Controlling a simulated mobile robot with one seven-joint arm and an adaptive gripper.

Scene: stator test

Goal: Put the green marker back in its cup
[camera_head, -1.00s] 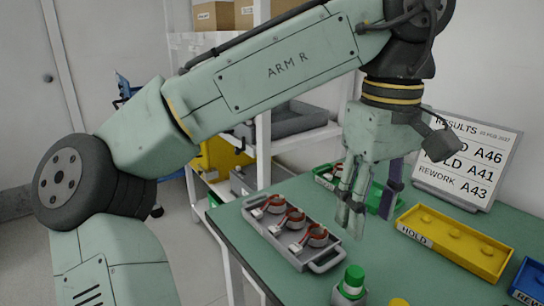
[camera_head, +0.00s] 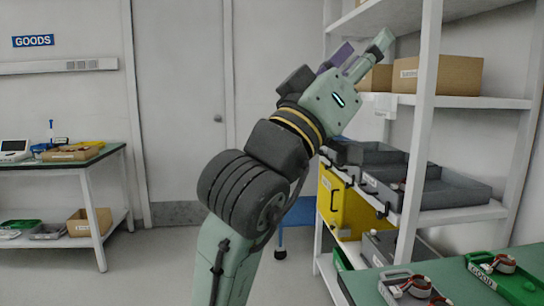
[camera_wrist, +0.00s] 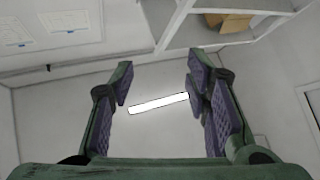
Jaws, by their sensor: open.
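I cannot make out a green marker or its cup in either current view. My gripper (camera_head: 362,50) is raised high in the head view, beside the shelf rack, and points up and to the right. In the wrist view my gripper (camera_wrist: 159,78) has its two fingers wide apart with nothing between them.
A white shelf rack (camera_head: 425,130) with cardboard boxes (camera_head: 448,76) and grey bins (camera_head: 445,193) stands right of my arm. A green worktop (camera_head: 440,272) with trays is at lower right. A goods table (camera_head: 65,158) stands far left. Floor between is clear.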

